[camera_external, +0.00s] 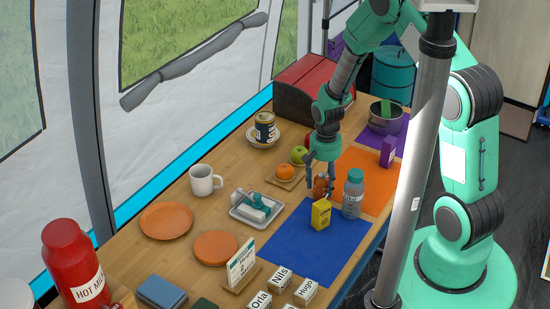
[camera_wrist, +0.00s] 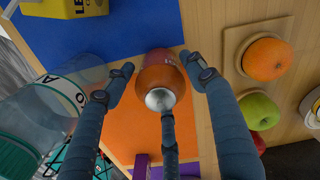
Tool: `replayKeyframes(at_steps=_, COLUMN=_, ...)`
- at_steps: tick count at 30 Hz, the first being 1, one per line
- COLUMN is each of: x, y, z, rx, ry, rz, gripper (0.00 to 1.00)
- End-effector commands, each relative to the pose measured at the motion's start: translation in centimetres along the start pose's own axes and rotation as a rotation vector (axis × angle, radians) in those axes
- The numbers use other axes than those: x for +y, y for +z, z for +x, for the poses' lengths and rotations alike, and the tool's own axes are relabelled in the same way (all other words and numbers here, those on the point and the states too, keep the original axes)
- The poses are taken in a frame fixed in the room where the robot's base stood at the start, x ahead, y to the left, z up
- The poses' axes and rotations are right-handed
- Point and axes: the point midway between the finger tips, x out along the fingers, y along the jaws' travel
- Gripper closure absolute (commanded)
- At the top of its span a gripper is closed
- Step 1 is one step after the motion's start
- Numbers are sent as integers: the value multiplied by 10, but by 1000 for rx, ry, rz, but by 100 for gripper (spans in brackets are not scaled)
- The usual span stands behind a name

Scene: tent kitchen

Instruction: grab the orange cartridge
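The orange cartridge (camera_wrist: 158,75), a small cylinder with a silver rounded end, stands between my fingers in the wrist view. In the external view the cartridge (camera_external: 320,186) is at the back edge of the blue mat, partly hidden by my fingers. My gripper (camera_wrist: 157,66) is open around it. Gaps show between the cartridge and the left and right fingers; the third finger (camera_wrist: 168,125) is close to its silver end, and I cannot tell if it touches. In the external view my gripper (camera_external: 320,183) points down at the cartridge.
A grey bottle with a teal cap (camera_external: 353,193) and a yellow box (camera_external: 321,214) stand close by. A board with an orange fruit (camera_external: 285,172) and a green apple (camera_external: 299,154) lie on the other side. The blue mat (camera_external: 295,245) is mostly clear.

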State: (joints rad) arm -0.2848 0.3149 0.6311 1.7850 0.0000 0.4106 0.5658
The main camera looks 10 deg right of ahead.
Motion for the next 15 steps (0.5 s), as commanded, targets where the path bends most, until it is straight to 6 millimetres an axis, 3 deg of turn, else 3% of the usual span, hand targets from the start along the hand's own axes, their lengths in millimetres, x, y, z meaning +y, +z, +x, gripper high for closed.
replayKeyframes(at_steps=1, x=0, y=0, z=0, rx=0, ry=0, rz=0, gripper=60)
replayKeyframes(at_steps=5, x=0, y=0, z=0, rx=0, ry=0, rz=0, gripper=86)
replayKeyframes(at_steps=15, x=0, y=0, z=-3, rx=1, ry=0, rz=0, gripper=87)
